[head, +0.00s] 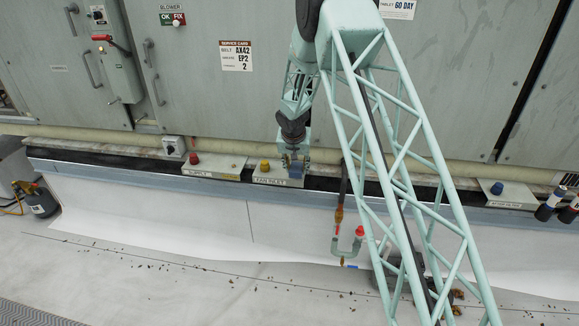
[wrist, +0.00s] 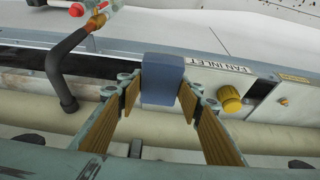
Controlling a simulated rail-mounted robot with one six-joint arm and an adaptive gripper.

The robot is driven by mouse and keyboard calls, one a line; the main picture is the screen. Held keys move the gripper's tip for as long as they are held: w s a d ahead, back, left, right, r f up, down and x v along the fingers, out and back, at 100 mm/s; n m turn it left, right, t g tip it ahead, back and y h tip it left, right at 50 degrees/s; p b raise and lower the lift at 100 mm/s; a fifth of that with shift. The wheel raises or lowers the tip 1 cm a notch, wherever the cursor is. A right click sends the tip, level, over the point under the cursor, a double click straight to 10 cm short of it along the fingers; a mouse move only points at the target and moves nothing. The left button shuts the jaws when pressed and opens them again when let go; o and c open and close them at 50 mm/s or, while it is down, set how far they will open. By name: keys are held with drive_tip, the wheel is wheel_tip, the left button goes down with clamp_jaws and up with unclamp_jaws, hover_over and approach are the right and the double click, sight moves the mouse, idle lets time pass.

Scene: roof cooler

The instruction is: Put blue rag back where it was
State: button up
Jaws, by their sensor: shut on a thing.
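The blue rag (wrist: 162,78) looks like a folded, dark blue block in the wrist view. My gripper (wrist: 158,92) is shut on it, with a brown-padded finger on each side. In the head view my gripper (head: 294,160) points down at the ledge, just right of the yellow knob (head: 265,166) on the fan inlet plate (head: 270,180). The wrist view shows the same plate (wrist: 205,75) and yellow knob (wrist: 229,98) right of the rag. Whether the rag touches the ledge or hangs just above it, I cannot tell.
A red-knobbed plate (head: 215,168) lies left along the ledge, a blue-knobbed plate (head: 508,195) right. A pipe with a red-capped valve (head: 359,232) stands nearby. Bottles (head: 550,205) stand at far right, a dark spray bottle (head: 42,202) at left. Grey cabinets (head: 210,70) rise behind.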

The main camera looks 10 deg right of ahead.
drive_tip(key=shift+w+a+f, duration=0.1)
drive_tip(key=shift+w+a, duration=0.2)
drive_tip(key=shift+w, duration=0.85)
drive_tip(key=shift+w+a+f, duration=0.1)
drive_tip(key=shift+w+a, duration=0.15)
drive_tip(key=shift+w, duration=0.85)
drive_tip(key=shift+w+a+f, duration=0.1)
drive_tip(key=shift+w+a, duration=0.2)
drive_tip(key=shift+w, duration=0.85)
drive_tip(key=shift+f, duration=0.1)
drive_tip(key=shift+f+b, duration=0.5)
drive_tip(key=shift+f, duration=1.15)
drive_tip(key=shift+f, duration=0.15)
drive_tip(key=o, duration=0.8)
drive_tip(key=shift+v, duration=0.75)
drive_tip(key=shift+p+v, duration=0.95)
drive_tip(key=shift+v, duration=4.45)
